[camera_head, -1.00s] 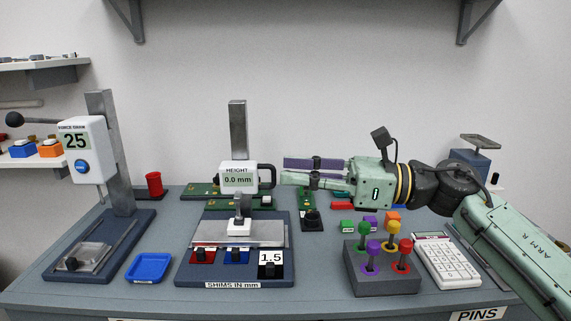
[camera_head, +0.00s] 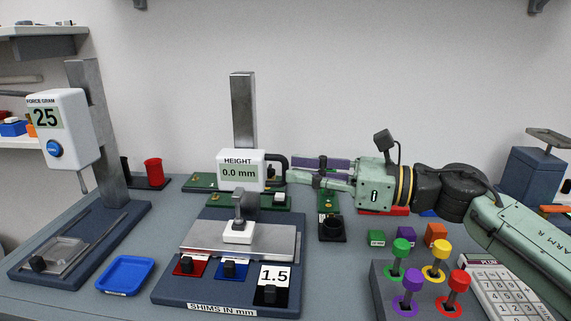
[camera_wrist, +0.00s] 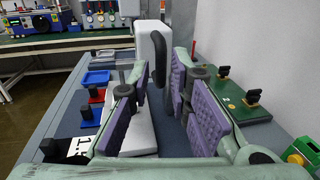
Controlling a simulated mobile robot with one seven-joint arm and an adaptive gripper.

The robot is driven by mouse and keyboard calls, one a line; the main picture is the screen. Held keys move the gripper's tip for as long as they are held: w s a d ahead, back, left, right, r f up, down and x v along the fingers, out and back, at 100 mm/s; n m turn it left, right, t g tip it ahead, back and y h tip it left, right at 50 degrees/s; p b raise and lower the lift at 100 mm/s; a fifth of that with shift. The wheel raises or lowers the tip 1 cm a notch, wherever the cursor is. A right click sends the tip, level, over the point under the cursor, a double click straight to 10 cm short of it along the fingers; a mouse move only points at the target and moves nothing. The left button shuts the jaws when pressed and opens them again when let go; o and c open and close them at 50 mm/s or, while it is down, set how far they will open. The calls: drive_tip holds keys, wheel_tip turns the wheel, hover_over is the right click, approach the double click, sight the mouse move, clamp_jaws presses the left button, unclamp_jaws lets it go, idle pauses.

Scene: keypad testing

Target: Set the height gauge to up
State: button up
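The height gauge (camera_head: 241,170) has a white head reading 0.0 mm, low on a grey metal post (camera_head: 243,110). Its probe and white foot (camera_head: 238,232) sit down at the metal plate (camera_head: 205,240). A black loop handle (camera_head: 284,160) sticks out from the head's right side. My gripper (camera_head: 290,170) is at this handle, coming from the right. In the wrist view the purple-padded fingers are spread, with the handle (camera_wrist: 158,62) between or just beyond their tips and a gap on each side. I see no contact.
A force gauge (camera_head: 55,130) stands left, beside a blue tray (camera_head: 126,274). Shim blocks lie at the gauge base (camera_head: 180,292). Green boards (camera_head: 205,182) lie behind it. A pin block (camera_head: 385,300) and calculator (camera_head: 498,285) are at right. Air above the gauge head is clear.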

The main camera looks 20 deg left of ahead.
sight(285, 170)
drive_tip(key=shift+s+a+p, duration=0.1)
drive_tip(key=shift+a+p, duration=0.2)
drive_tip(key=shift+a, duration=1.5)
drive_tip(key=shift+c, duration=0.5)
clamp_jaws()
